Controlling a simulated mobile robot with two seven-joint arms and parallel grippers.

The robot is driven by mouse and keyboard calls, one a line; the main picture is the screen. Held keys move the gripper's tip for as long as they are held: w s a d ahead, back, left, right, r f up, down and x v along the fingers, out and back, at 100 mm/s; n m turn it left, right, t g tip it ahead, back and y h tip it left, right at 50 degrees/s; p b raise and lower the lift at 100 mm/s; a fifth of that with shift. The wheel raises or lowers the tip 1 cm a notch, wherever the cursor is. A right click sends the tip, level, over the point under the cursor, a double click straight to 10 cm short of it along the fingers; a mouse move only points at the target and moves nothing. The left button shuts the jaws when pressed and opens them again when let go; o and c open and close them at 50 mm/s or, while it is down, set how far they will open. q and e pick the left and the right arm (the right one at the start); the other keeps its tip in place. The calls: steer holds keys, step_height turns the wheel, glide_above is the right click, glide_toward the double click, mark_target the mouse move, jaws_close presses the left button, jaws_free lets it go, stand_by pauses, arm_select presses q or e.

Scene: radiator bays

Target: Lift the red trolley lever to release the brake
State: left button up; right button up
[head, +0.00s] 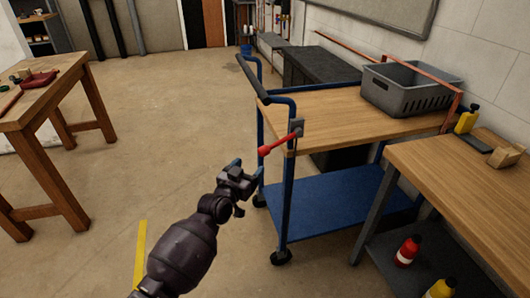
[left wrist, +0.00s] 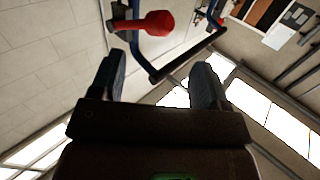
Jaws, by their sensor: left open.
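The red trolley lever (head: 279,143) sticks out from a grey bracket on the near corner post of the blue trolley (head: 335,200), sloping down to a thick red knob at its left end. My left gripper (head: 249,169) is open and empty, just below and left of the knob in the head view, apart from it. In the left wrist view the red knob (left wrist: 155,22) shows beyond the two open fingers (left wrist: 158,85), with the trolley's dark push handle (left wrist: 185,57) behind it. My right gripper is not in view.
A grey crate (head: 405,90) stands on the trolley's wooden top. A wooden workbench (head: 470,185) stands close on the right, with bottles (head: 407,251) on its lower shelf. Another table (head: 40,95) is at the left. The floor between is clear.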

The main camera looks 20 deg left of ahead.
mark_target(261, 155)
arm_select(q)
steer(key=w, duration=0.2)
steer(key=w+b, duration=0.1)
steer(key=w, duration=0.2)
steer(key=w+d, duration=0.1)
steer(key=w, duration=0.1)
steer(key=shift+w+d+f, duration=0.1)
steer(key=shift+w+f, duration=0.15)
steer(key=shift+w+d+r+b, duration=0.1)
steer(key=shift+w+b, duration=0.3)
steer(key=shift+w, duration=0.45)
steer(key=shift+r, duration=0.1)
